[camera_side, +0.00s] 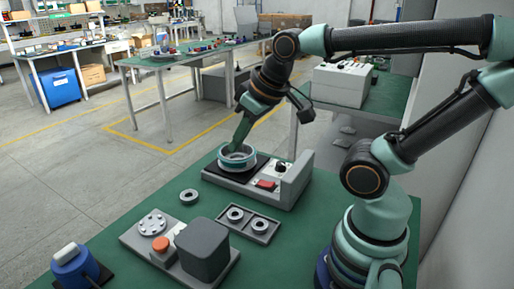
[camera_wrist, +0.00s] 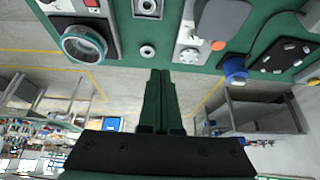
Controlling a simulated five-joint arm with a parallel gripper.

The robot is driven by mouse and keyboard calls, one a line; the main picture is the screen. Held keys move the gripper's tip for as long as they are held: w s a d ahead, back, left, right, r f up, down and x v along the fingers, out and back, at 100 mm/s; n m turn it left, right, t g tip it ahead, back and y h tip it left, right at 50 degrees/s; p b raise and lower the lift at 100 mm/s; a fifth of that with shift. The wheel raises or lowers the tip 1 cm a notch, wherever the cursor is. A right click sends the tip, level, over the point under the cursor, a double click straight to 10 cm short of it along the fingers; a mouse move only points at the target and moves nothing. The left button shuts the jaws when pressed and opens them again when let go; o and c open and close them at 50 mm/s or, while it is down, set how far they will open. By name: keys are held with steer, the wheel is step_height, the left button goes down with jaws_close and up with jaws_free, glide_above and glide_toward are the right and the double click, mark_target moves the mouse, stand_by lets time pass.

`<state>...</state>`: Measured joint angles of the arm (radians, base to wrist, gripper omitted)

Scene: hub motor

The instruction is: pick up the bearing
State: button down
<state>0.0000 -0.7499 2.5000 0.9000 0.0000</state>
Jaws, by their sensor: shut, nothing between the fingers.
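A small grey ring-shaped bearing (camera_side: 189,197) lies loose on the green table; it also shows in the wrist view (camera_wrist: 147,51), just above my fingertips. Two similar rings (camera_side: 235,215) sit in a grey tray (camera_side: 247,231), partly visible at the top of the wrist view. A larger round teal-grey housing (camera_side: 237,160) stands on a black plate. My gripper (camera_side: 237,147) overlaps the housing's back rim in the side view. In the wrist view its green fingers (camera_wrist: 160,72) are together and empty, apart from the bearing and housing.
The plate's grey machine (camera_side: 283,180) has a red switch. A fixture (camera_side: 205,250) with a dark block and orange button stands nearer the camera. A blue object (camera_side: 75,268) is at lower left. Bare green table lies around the loose bearing.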

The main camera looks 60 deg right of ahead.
steer(key=c, duration=0.6)
jaws_free()
steer(key=m+g, duration=0.6)
steer(key=m, duration=2.1)
glide_above(234, 209)
steer(key=s+a, duration=0.1)
step_height(234, 209, down, 13)
steer(key=shift+a+f, duration=0.15)
steer(key=shift+f, duration=2.65)
steer(key=shift+a+f, duration=0.1)
steer(key=shift+f, duration=2.65)
